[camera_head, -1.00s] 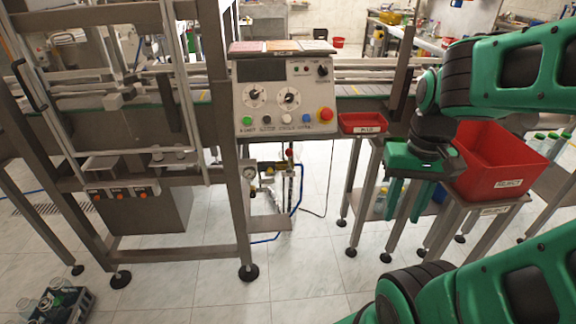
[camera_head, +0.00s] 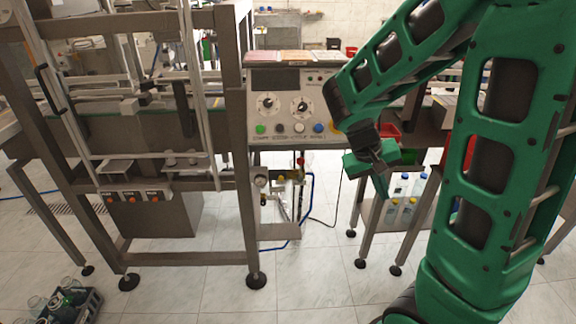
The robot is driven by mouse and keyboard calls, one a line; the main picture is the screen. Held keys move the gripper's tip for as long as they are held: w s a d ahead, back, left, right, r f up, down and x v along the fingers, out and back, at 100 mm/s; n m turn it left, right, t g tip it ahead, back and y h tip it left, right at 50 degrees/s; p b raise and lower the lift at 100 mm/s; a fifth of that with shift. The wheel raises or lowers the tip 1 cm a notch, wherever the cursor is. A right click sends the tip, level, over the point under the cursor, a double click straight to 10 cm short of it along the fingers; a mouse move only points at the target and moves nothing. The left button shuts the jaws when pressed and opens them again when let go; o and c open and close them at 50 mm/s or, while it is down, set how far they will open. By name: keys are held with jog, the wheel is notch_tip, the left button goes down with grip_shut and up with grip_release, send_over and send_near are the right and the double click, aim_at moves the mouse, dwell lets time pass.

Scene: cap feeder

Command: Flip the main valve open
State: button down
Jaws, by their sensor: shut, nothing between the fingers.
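The small air-line assembly (camera_head: 282,185) hangs below the control panel, behind the machine's front leg. It has a round gauge (camera_head: 260,181), brass-yellow fittings, a small red part (camera_head: 301,160) at its top and a blue hose (camera_head: 309,195). Which part is the main valve's handle, and how it is turned, is too small to tell. My gripper (camera_head: 383,187) is shut and empty, to the right of the assembly and apart from it, pointing down in front of the right-hand stand.
The control panel (camera_head: 290,78) with knobs and buttons stands above the assembly. Red bins (camera_head: 391,131) and bottles (camera_head: 397,190) are on the stand at right, partly behind my arm. A bottle crate (camera_head: 70,305) sits on the floor at lower left. Open floor lies in front.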

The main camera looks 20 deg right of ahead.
jog(key=w+a+f+n+t+h, duration=0.2)
jog(key=w+a+h, duration=0.1)
jog(key=w, duration=0.4)
jog(key=w+a+f+n+t+h, duration=0.1)
jog(key=w+a+n+t+h, duration=0.2)
jog(key=w, duration=0.5)
jog(key=w+a+f+n+t, duration=0.1)
jog(key=w+a+n+t, duration=0.2)
jog(key=a, duration=0.6)
jog(key=w+a+f+n+t, duration=0.1)
jog(key=w+a+n+t, duration=0.3)
jog(key=a, duration=0.6)
jog(key=shift+w+f+t, duration=0.2)
jog(key=shift+w+t, duration=0.4)
jog(key=shift+w, duration=0.35)
jog(key=shift+d, duration=0.1)
jog(key=w+d+f, duration=0.1)
jog(key=w+d, duration=0.4)
jog(key=d, duration=0.5)
jog(key=shift+w+f, duration=0.15)
jog(key=shift+f, duration=0.15)
